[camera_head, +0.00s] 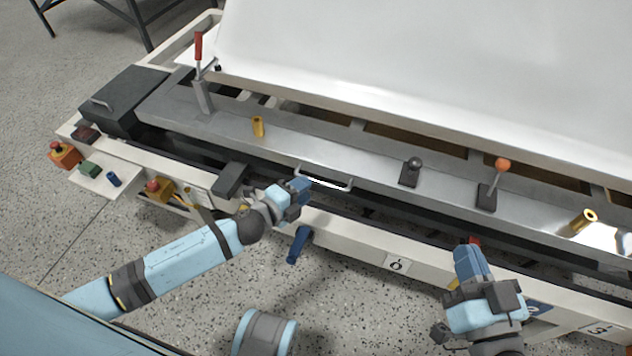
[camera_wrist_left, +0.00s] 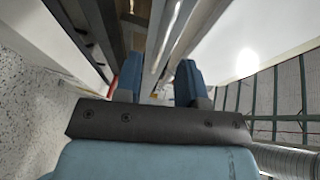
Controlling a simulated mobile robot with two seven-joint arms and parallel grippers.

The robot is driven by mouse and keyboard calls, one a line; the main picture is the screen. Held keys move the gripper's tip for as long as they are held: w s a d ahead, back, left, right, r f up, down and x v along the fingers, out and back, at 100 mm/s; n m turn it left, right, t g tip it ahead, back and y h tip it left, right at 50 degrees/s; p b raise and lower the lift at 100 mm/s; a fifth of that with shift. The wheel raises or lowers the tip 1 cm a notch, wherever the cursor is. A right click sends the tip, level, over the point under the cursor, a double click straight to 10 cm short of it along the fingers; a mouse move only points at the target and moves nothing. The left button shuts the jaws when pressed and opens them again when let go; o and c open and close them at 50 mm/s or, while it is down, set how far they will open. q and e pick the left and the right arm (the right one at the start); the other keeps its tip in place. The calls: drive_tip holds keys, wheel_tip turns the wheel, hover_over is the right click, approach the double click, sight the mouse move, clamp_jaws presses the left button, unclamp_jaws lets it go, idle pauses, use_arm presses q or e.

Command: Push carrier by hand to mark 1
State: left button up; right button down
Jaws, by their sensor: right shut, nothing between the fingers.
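The carrier is a long body with a grey steel top plate (camera_head: 350,165), bearing a large white shell (camera_head: 430,60). A bright bar handle (camera_head: 325,181) is on its near edge. My left gripper (camera_head: 303,186) is at the handle's left end; contact cannot be told. In the left wrist view my left gripper's (camera_wrist_left: 158,85) blue fingers stand apart, with steel edges beyond the gap. My right gripper (camera_head: 470,250) is shut and empty at the rail, further right. Number plates "6" (camera_head: 397,263) and "3" (camera_head: 600,328) are on the cream front rail. I cannot make out a "1".
A red-handled lever (camera_head: 199,60), a black knob (camera_head: 412,170) and an orange-knobbed lever (camera_head: 495,182) stand on the top plate. A blue cylinder (camera_head: 298,245) sticks out below the rail.

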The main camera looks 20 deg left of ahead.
sight(316, 180)
use_arm(q)
drive_tip(key=x, duration=0.5)
drive_tip(key=shift+b, duration=0.4)
use_arm(e)
drive_tip(key=shift+s+a+r+t+y, duration=0.15)
drive_tip(key=shift+r+t+y, duration=0.1)
drive_tip(key=shift+r, duration=0.3)
drive_tip(key=shift+w+a+r+t+y, duration=0.15)
drive_tip(key=shift+r+t, duration=0.1)
drive_tip(key=shift+r, duration=0.25)
drive_tip(key=shift+s, duration=0.1)
use_arm(q)
clamp_jaws()
